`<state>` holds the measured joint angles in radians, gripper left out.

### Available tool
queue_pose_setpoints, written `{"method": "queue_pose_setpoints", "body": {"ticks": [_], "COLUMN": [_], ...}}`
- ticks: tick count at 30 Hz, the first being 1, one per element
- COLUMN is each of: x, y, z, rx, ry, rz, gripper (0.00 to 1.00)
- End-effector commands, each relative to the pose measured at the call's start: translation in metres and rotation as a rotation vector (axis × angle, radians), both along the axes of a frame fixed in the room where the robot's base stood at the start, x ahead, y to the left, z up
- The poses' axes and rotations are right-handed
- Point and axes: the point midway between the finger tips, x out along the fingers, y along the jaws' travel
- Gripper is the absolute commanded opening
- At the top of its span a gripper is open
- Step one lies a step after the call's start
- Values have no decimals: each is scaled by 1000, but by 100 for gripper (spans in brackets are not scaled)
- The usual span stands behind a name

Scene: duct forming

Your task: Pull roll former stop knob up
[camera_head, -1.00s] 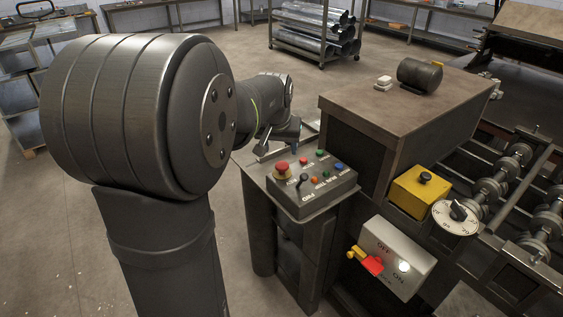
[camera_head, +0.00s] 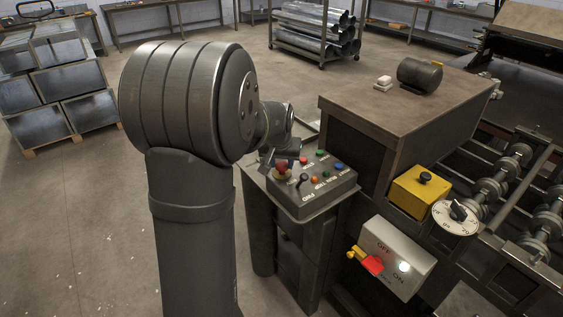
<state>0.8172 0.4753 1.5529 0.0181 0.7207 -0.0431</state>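The stop knob (camera_head: 282,168) is a red mushroom-shaped knob at the left end of the grey control box (camera_head: 322,195). The box sits on a small stand beside the roll former. My gripper (camera_head: 284,162) is at the knob, with one dark finger to its left and one to its right. The fingers look apart, with the red knob showing between them. I cannot tell whether they touch it. The gripper and the arm's wrist hide part of the knob's far side.
The control box also has green, red, orange and blue buttons and a black lever (camera_head: 303,180) close to the knob. A brown-topped cabinet (camera_head: 400,95) rises right behind the box. A white switch box (camera_head: 395,258) with a red-and-yellow handle and a yellow box (camera_head: 423,190) are at right.

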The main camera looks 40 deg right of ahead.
Motion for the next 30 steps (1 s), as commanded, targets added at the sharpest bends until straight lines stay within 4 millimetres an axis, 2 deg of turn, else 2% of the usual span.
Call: {"method": "queue_pose_setpoints", "body": {"ticks": [1,5,12,18,19,21,22,30], "x": [0,0,0,0,0,0,0,0], "y": [0,0,0,0,0,0,0,0], "z": [0,0,14,15,15,15,14,14], "rx": [0,0,-1,-2,-2,-2,-2,-1], "ry": [0,0,-1,-2,-2,-2,-2,-1], "rz": [0,0,0,0,0,0,0,0], "gripper": [24,0,0,0,40,54,59,59]}}
